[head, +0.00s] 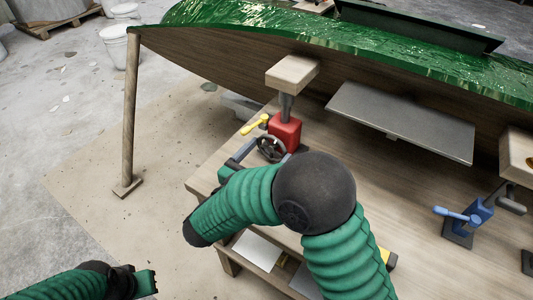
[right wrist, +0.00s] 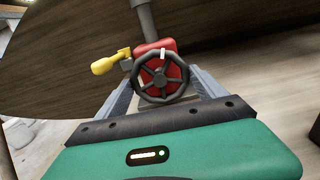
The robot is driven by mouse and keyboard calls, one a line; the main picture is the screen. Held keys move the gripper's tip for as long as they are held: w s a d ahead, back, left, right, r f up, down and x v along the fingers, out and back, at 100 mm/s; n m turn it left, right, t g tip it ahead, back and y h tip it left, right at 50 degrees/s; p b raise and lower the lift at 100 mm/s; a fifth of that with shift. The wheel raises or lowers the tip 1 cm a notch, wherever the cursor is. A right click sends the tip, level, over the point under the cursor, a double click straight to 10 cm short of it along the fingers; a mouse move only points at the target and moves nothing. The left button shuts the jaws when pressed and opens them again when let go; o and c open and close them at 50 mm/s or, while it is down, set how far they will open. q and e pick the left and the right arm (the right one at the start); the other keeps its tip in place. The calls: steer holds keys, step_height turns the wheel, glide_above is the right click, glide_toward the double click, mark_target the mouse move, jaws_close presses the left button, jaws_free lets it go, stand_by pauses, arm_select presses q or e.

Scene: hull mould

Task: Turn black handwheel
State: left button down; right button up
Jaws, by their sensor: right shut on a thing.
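The black handwheel (right wrist: 162,78) is a spoked ring with a white mark near its top, on the front of a red jack body (right wrist: 145,50). In the head view the handwheel (head: 271,148) faces my right arm, below the red body (head: 285,131). My right gripper (right wrist: 164,88) has its grey fingers on either side of the wheel's rim and is shut on it. In the head view the right gripper (head: 258,155) is partly hidden by my green arm. My left gripper (head: 145,282) is at the bottom left, away from the wheel; its jaw opening is unclear.
A yellow lever (head: 255,124) sticks out left of the red body. A post with a wooden pad (head: 292,71) rises under the green hull (head: 300,40). A grey plate (head: 400,120) and a blue clamp (head: 470,216) are to the right. A wooden prop (head: 131,110) stands at left.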

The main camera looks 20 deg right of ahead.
steer(key=shift+a+n, duration=0.1)
steer(key=shift+n, duration=0.3)
steer(key=shift+f+n+b, duration=0.1)
steer(key=shift+n+b, duration=0.55)
steer(key=shift+n, duration=0.25)
steer(key=shift+n+b, duration=0.3)
steer(key=shift+n, duration=1.7)
steer(key=o, duration=1.1)
steer(key=shift+w, duration=0.1)
steer(key=shift+o, duration=0.2)
